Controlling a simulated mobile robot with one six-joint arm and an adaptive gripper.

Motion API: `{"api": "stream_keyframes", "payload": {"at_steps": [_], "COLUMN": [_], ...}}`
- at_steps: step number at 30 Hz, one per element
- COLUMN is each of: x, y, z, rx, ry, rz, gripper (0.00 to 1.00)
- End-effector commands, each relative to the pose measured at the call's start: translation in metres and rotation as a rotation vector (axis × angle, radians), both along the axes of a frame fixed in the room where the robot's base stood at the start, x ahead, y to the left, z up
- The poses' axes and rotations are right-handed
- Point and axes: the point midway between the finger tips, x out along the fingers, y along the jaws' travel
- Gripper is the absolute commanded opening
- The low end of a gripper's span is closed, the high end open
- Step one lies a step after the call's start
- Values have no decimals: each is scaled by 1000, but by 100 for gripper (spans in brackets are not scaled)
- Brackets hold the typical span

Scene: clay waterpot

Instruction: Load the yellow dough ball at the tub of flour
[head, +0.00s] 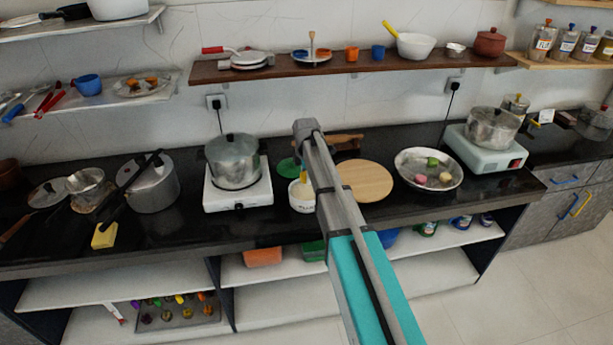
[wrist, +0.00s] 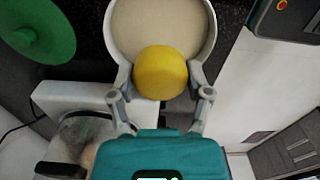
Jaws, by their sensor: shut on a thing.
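The yellow dough ball (wrist: 161,72) is between the two fingers of my gripper (wrist: 160,82) in the wrist view. The white tub of flour (wrist: 205,43) lies beyond it, its round opening full of pale flour. The ball overlaps the near edge of the flour in that view; I cannot tell whether it touches. In the head view the tub (head: 301,197) stands on the dark counter, partly behind my arm, with a bit of yellow (head: 303,176) above it. My fingers are mostly hidden there.
A green lid (wrist: 38,30) lies beside the tub. A pot (head: 233,161) on a white stove (head: 238,193) stands left of it. A round wooden board (head: 367,181) and a plate (head: 408,178) with coloured dough balls are to the right. A brown shelf (head: 350,65) hangs above.

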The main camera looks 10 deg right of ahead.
Motion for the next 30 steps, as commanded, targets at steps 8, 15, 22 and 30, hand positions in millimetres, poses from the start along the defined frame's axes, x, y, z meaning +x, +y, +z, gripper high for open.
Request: {"api": "stream_keyframes", "payload": {"at_steps": [8, 15, 22, 30], "x": [0, 0, 0, 0], "y": [1, 1, 1, 2], "z": [-26, -42, -48, -48], "rx": [0, 0, 0, 0], "ry": [0, 0, 0, 0], "rz": [1, 1, 2, 2], "gripper": [26, 26, 26, 26]}}
